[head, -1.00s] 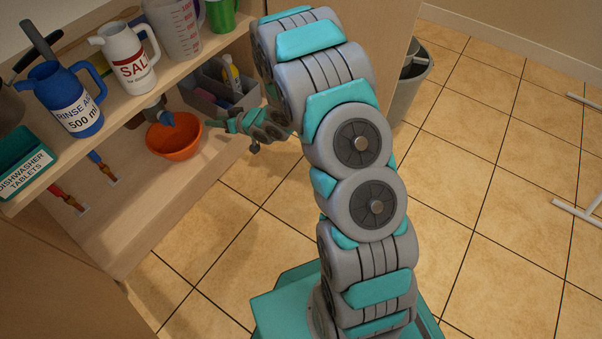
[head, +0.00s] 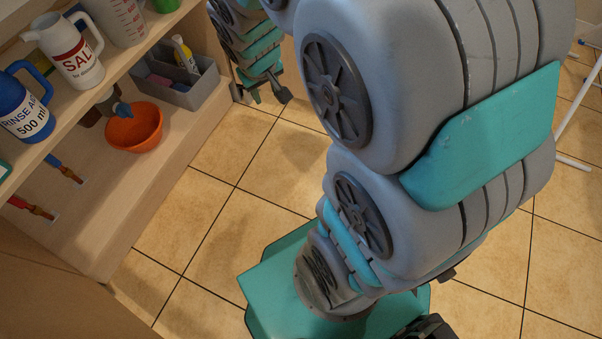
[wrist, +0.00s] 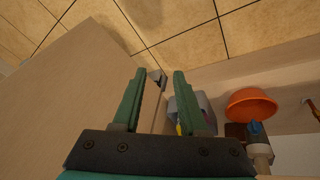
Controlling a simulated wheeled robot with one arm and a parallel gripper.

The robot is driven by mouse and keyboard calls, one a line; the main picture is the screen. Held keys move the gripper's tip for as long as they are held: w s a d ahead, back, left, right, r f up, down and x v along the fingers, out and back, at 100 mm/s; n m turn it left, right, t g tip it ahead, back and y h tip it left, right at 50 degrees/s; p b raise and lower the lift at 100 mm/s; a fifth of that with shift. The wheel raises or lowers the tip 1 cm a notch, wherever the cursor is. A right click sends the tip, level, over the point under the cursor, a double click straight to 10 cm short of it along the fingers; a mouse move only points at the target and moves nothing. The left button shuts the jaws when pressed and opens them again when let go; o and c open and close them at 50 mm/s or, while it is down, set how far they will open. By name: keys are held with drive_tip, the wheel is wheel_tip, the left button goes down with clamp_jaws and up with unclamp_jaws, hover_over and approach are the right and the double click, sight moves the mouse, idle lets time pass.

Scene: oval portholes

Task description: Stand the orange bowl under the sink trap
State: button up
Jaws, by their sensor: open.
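The orange bowl (head: 134,128) stands upright on the cabinet floor, under the shelf. The grey sink trap with its blue end (head: 121,108) shows over the bowl's left rear rim in the head view. In the wrist view the bowl (wrist: 251,105) is at the right, with the blue end of the trap (wrist: 256,128) in front of it. My gripper (head: 264,95) is outside the cabinet, to the right of the bowl, pointing down. In the wrist view its two fingers (wrist: 158,75) are apart with nothing held between them.
A grey caddy (head: 180,88) with a yellow bottle stands right of the bowl. The shelf above holds a blue rinse aid jug (head: 28,105), a white salt jug (head: 68,55) and a measuring jug (head: 117,18). Pipes with red and blue parts are at left.

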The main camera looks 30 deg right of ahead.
drive_tip(key=s+a+r+g+y, duration=0.1)
drive_tip(key=s+a+r+g, duration=0.1)
drive_tip(key=s, duration=1)
drive_tip(key=s+a+r+g+y, duration=0.1)
drive_tip(key=s+a+r+g, duration=0.2)
drive_tip(key=s, duration=1)
drive_tip(key=shift+a+r, duration=0.15)
drive_tip(key=shift+a, duration=0.35)
